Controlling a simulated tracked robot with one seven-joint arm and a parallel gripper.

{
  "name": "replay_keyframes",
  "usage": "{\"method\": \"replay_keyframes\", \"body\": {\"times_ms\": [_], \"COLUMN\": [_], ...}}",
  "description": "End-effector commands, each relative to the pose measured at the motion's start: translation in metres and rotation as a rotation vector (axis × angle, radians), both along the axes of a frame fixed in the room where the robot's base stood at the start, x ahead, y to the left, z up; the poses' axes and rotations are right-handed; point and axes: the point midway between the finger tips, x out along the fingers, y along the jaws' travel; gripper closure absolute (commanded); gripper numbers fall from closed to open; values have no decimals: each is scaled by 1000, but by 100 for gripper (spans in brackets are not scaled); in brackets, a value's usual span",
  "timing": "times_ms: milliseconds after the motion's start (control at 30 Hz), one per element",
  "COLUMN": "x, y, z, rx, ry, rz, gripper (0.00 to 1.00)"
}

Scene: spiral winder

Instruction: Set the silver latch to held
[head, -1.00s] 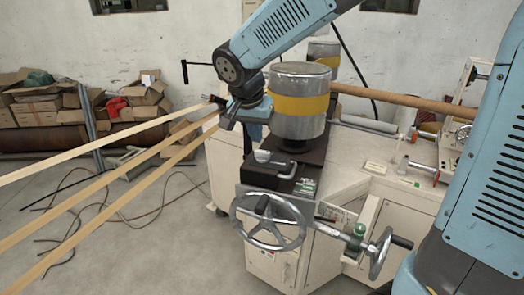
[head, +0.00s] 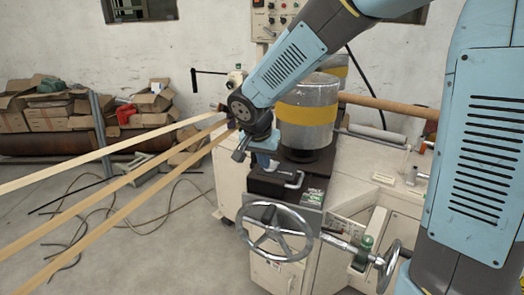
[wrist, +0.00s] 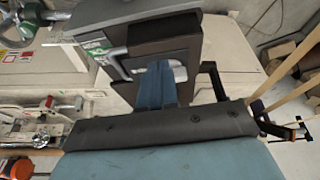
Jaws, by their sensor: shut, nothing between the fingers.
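A bent silver bar (head: 296,180), which looks like the silver latch, sits on top of the dark block in front of the yellow-banded drum. It also shows in the wrist view (wrist: 116,62), left of my fingers. My gripper (head: 264,160) is shut and empty, low over the left part of that block. In the wrist view its blue fingertips (wrist: 158,66) are together and overlap a pale silver piece (wrist: 180,74) on the block, partly hidden by them. I cannot tell whether they touch it.
The drum (head: 308,110) stands close behind my gripper. A large handwheel (head: 275,232) is at the front, with a smaller handwheel (head: 388,266) to its right. Wooden strips (head: 130,185) run in from the left close to my wrist. A brown roller (head: 390,106) lies behind.

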Motion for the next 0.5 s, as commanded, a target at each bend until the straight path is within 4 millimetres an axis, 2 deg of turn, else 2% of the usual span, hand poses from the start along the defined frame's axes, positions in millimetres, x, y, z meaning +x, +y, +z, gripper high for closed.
{"method": "replay_keyframes", "body": {"times_ms": [167,300,500], "x": [10,30,44], "y": [-5,-13,-18], "z": [-30,-28,-27], "rx": [-2,2,1], "ry": [4,-1,0], "rz": [0,-2,0], "gripper": [100,100,100]}}
